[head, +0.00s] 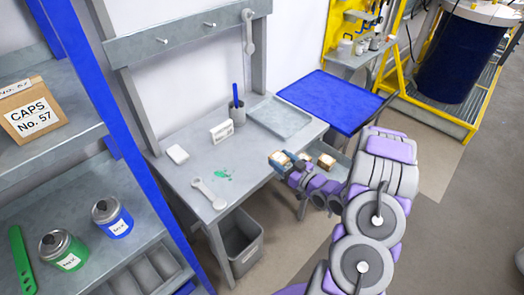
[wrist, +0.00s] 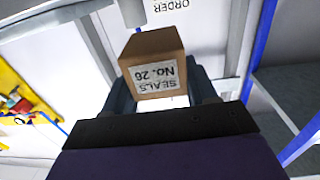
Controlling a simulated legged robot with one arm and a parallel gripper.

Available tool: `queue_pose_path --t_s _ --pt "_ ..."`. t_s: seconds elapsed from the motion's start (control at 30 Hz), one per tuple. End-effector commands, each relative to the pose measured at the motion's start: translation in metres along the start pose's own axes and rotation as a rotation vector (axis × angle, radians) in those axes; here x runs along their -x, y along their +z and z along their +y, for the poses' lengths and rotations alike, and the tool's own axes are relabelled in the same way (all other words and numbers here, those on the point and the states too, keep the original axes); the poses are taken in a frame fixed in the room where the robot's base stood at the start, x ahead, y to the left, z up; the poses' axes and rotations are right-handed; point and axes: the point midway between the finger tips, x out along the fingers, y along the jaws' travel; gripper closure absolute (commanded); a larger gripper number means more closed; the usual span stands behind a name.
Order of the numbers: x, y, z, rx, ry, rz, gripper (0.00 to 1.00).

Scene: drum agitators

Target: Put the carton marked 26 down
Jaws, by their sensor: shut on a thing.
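The carton marked 26 (wrist: 152,62) is a small brown box with a white label reading "SEALS No. 26", upside down in the wrist view. My gripper (wrist: 160,90) is shut on it, with one dark finger on each side. In the head view my gripper (head: 282,163) is near the front right edge of the grey workbench (head: 165,143), with the small carton (head: 279,158) at its tip. The exact height above the bench is hard to tell.
Another small box (head: 326,161) sits beyond my gripper. A blue surface (head: 330,101) lies behind.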

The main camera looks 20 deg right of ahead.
Motion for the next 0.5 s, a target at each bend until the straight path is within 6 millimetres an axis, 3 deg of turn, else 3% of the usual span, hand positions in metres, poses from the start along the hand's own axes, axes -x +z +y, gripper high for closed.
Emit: queue_pose_path --t_s 0.3,0.5 --pt "-0.068 0.006 0.009 0.004 -0.005 0.005 0.73" --pt "-0.100 0.009 0.015 0.003 -0.002 0.002 0.73"
